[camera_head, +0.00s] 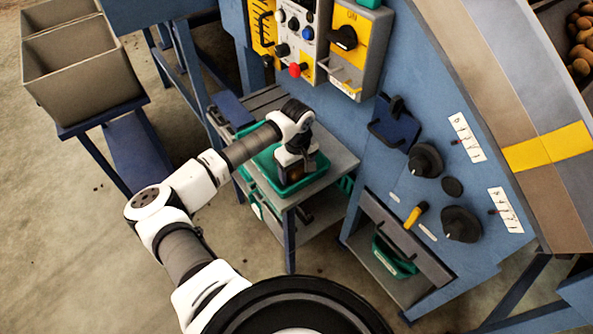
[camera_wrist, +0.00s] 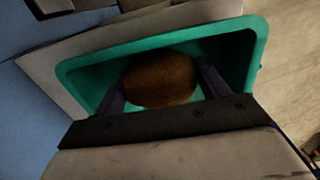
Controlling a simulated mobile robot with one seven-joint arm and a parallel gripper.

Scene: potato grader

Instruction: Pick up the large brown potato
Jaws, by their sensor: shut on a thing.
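The large brown potato (camera_wrist: 160,80) shows in the wrist view between my two fingers, over the green tray (camera_wrist: 82,73). My gripper (camera_wrist: 162,88) is shut on the potato, with a finger against its left and right sides. Whether the potato touches the tray floor, I cannot tell. In the head view, my gripper (camera_head: 292,176) points down into the green tray (camera_head: 318,168) on a small grey table (camera_head: 342,160).
A blue machine panel with knobs (camera_head: 424,161), a red button (camera_head: 295,70) and yellow switch boxes (camera_head: 357,40) stands behind and right of the table. Grey bins (camera_head: 85,70) stand at the upper left. More potatoes (camera_head: 582,40) lie at the upper right. Concrete floor is open at the left.

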